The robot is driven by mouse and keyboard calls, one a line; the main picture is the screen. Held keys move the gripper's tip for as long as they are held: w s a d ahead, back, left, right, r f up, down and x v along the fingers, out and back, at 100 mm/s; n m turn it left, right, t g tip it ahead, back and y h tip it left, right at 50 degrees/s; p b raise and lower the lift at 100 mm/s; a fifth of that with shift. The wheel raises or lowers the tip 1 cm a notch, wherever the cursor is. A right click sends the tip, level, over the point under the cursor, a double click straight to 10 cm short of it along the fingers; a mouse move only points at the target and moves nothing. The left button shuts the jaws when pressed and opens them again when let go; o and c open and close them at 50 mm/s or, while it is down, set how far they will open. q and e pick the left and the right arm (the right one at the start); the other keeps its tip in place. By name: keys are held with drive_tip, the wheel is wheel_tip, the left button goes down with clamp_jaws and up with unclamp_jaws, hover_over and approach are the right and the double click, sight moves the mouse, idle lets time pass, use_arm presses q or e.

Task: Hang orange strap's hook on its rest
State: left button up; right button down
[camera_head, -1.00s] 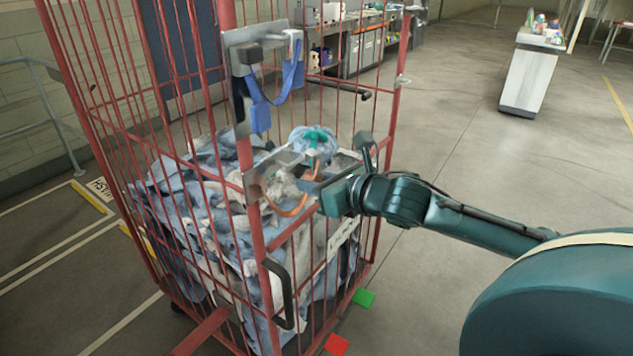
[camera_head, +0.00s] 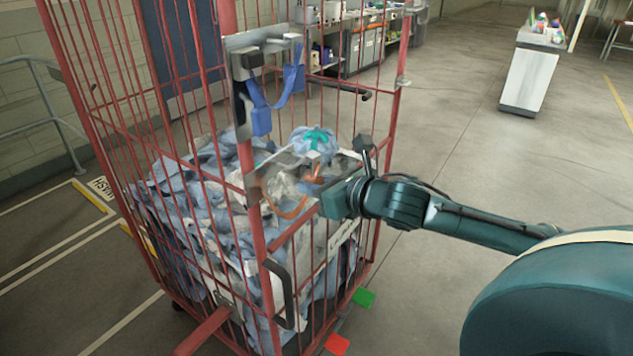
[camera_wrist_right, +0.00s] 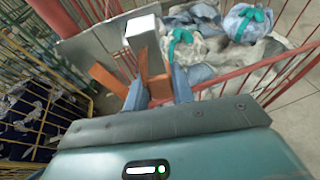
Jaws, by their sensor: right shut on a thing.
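The orange strap (camera_head: 296,209) hangs in a loop at the front of the red cage trolley, by a lower metal plate (camera_head: 258,184). My right gripper (camera_head: 318,190) is at the right end of this plate, shut on the strap's end. In the right wrist view my right gripper (camera_wrist_right: 160,88) has orange material (camera_wrist_right: 153,78) between its fingers, and another orange piece (camera_wrist_right: 108,79) lies left of them. A grey block (camera_wrist_right: 143,33), possibly the rest, stands just beyond the fingers. The hook's exact shape and contact with the rest are hidden. My left gripper is out of view.
The red cage trolley (camera_head: 258,228) is full of blue and white laundry (camera_head: 205,200). A blue strap (camera_head: 293,80) hangs at an upper metal plate (camera_head: 240,95). A black handle (camera_head: 286,295) sits below.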

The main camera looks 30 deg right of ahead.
drive_tip(key=shift+w+r, duration=0.1)
drive_tip(key=shift+w, duration=0.05)
drive_tip(key=shift+w+a+p, duration=0.35)
drive_tip(key=shift+w+p, duration=0.15)
drive_tip(key=shift+w, duration=0.25)
drive_tip(key=shift+w+a+p, duration=0.3)
drive_tip(key=shift+w+p, duration=0.2)
drive_tip(key=shift+w, duration=0.25)
wheel_tip(320, 180, down, 2)
drive_tip(key=shift+f+b, duration=0.15)
drive_tip(key=shift+b, duration=0.45)
drive_tip(key=c, duration=1.1)
unclamp_jaws()
drive_tip(key=shift+o, duration=0.5)
